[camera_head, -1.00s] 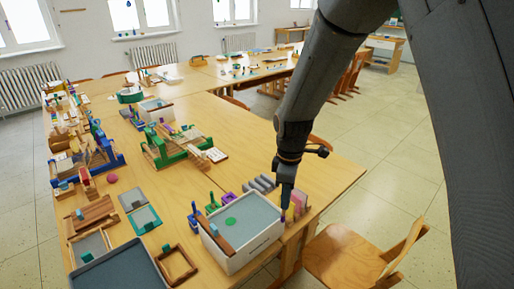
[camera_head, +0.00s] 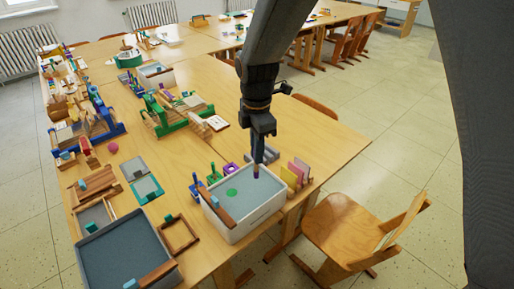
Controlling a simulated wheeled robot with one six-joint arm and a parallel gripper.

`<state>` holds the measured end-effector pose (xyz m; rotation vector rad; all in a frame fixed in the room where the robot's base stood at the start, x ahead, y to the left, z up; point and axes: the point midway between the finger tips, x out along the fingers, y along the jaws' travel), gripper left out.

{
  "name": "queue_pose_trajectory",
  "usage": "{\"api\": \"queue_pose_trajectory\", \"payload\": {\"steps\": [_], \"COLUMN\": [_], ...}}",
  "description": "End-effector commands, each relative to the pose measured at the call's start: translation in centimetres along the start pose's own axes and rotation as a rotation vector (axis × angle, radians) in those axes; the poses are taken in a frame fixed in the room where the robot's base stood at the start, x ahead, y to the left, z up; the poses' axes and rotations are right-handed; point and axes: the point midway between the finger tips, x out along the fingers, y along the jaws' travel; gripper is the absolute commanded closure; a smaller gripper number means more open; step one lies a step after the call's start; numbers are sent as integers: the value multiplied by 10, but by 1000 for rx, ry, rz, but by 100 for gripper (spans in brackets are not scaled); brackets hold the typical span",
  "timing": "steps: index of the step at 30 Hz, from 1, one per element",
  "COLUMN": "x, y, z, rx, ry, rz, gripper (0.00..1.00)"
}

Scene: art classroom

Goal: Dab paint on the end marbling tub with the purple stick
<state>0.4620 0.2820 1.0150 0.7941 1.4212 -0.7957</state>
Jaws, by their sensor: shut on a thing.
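The end marbling tub (camera_head: 246,228) is a white rectangular tub of grey-blue liquid at the table's near right corner. One green paint spot (camera_head: 232,192) lies on its surface, left of centre. My gripper (camera_head: 257,158) points straight down over the tub's far right part. It is shut on the purple stick (camera_head: 256,172), whose purple part shows below the fingers. The stick is upright, with its lower end at or just above the liquid; I cannot tell whether it touches.
A brown wooden bar (camera_head: 216,206) lies across the tub's left side. Paint pots with green and purple sticks (camera_head: 213,171) stand behind it. Coloured upright cards (camera_head: 297,173) stand to the right. A larger tub (camera_head: 130,248) is at the left, and a chair (camera_head: 345,230) at the right.

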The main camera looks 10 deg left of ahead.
Motion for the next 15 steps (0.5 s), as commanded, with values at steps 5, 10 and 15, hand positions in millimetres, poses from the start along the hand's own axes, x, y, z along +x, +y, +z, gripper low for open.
{"api": "queue_pose_trajectory", "payload": {"steps": [5,10,15], "x": [19,34,49], "y": [1,0,0], "z": [1,1,0], "rx": [1,1,1], "ry": [0,0,0], "rz": [1,0,0], "gripper": [100,100,100]}}
